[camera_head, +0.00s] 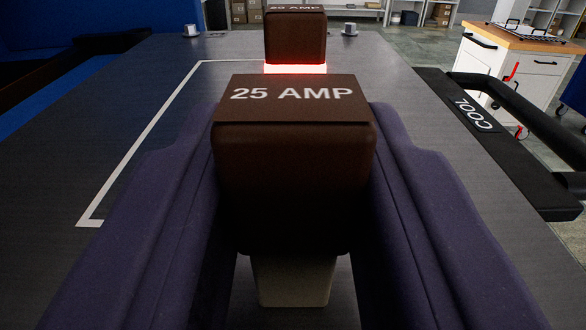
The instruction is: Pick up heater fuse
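A dark brown block-shaped fuse marked "25 AMP" (293,170) fills the middle of the view, with a pale grey lower part below it. My gripper (293,130) has its two dark purple fingers pressed against the fuse's left and right sides, with no gap visible. Whether the fuse is clear of the table cannot be told. A second brown fuse marked "25 AMP" (296,38) stands farther back, directly behind the first. Its base glows red and white. The print does not say which one is the heater fuse.
The dark table top (180,150) carries a white outline and is mostly clear at left. A black part marked "COOL" (473,112) with a thick handle (525,115) lies at right. Two small metal pieces (190,31) (349,29) stand at the far edge. A white cabinet (515,72) stands beyond.

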